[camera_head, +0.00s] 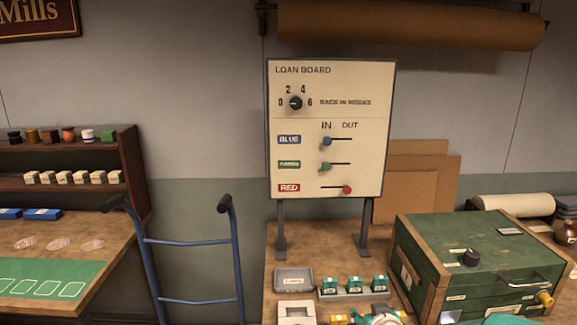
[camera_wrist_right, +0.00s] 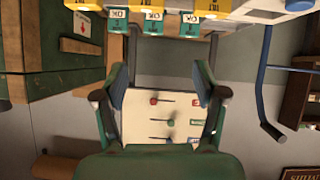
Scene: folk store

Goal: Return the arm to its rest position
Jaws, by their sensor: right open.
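My right gripper (camera_wrist_right: 160,72) is open in the right wrist view, with its two dark-padded green fingers wide apart and nothing between them. The loan board (camera_wrist_right: 135,128) shows upside down beyond the fingers, apart from them. A green piece at the bottom edge of the head view looks like the top of this gripper (camera_head: 382,319); most of it is cut off. In the head view the loan board (camera_head: 325,227) stands upright. Its blue knob (camera_head: 327,141) and green knob (camera_head: 326,166) sit left, under IN, and its red knob (camera_head: 347,189) right. My left gripper is out of view.
A green box (camera_head: 425,245) with a dark knob and a handle stands at the right of the table. A grey holder (camera_head: 344,294) with teal tagged pieces and a grey tray (camera_head: 294,280) are before the board. A blue hand truck (camera_head: 190,242) stands left, beside a shelf (camera_head: 133,165).

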